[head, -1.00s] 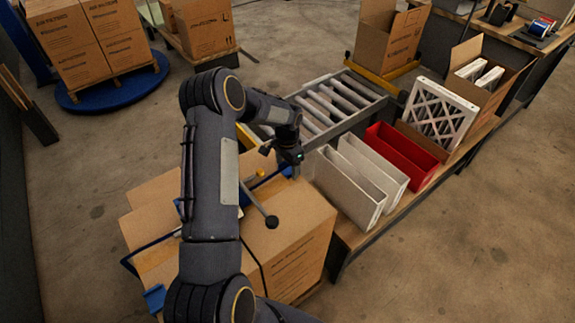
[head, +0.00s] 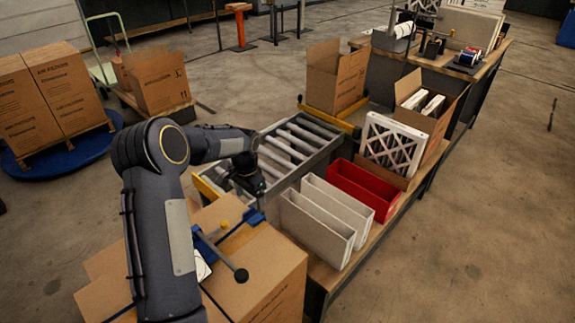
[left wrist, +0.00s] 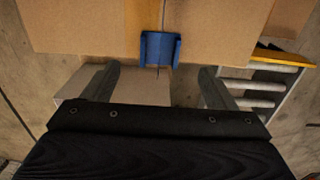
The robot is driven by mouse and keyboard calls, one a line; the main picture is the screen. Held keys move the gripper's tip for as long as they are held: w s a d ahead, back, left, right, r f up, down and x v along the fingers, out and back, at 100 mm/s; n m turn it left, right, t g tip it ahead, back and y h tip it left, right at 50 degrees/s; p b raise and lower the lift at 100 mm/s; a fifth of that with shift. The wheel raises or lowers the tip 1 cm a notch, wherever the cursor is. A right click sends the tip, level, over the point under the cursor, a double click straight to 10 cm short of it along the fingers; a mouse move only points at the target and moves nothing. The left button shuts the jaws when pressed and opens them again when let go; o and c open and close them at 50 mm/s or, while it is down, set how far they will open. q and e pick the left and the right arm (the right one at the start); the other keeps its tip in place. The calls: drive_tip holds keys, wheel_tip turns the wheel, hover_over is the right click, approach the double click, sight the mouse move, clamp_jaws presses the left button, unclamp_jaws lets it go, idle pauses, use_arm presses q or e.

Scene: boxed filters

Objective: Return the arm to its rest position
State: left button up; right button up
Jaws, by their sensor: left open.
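My left arm reaches in from the left in the head view. Its gripper (head: 246,182) hangs over the near end of the roller conveyor, beside the large closed carton (head: 262,268). In the left wrist view the two fingers of the gripper (left wrist: 157,82) stand wide apart, with nothing held between them. A blue holder (left wrist: 159,50) lies beyond the fingertips against the carton (left wrist: 90,28). My right gripper is not in view.
The roller conveyor (head: 306,138) runs behind the carton. White bins (head: 316,222) and a red bin (head: 364,187) stand on the bench to the right, with a pleated filter (head: 392,146) and an open box (head: 418,112). Stacked cartons (head: 45,92) stand left. Floor at far right is mostly clear.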

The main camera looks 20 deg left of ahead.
use_arm(q)
drive_tip(key=s+d+r+n+t+h, duration=0.1)
drive_tip(key=s+d+r+t, duration=0.1)
drive_tip(key=s+d+r, duration=0.4)
drive_tip(key=s+d+r+n+t, duration=0.1)
drive_tip(key=s+d+r+n, duration=0.1)
drive_tip(key=s+r, duration=0.65)
drive_tip(key=s+d+r+n+t+h, duration=0.1)
drive_tip(key=s+d+r, duration=0.2)
drive_tip(key=s, duration=0.6)
drive_tip(key=shift+d+r+t+h, duration=0.3)
drive_tip(key=shift+d, duration=0.7)
drive_tip(key=shift+n+t+h, duration=0.5)
drive_tip(key=shift+n+h, duration=0.1)
drive_tip(key=shift+n, duration=0.2)
drive_tip(key=s+d, duration=0.1)
drive_tip(key=s, duration=0.1)
drive_tip(key=s+d+f, duration=0.1)
drive_tip(key=s, duration=0.1)
drive_tip(key=s+d+f, duration=0.1)
drive_tip(key=s+d, duration=0.1)
drive_tip(key=shift+s+d, duration=0.1)
drive_tip(key=shift+s, duration=0.15)
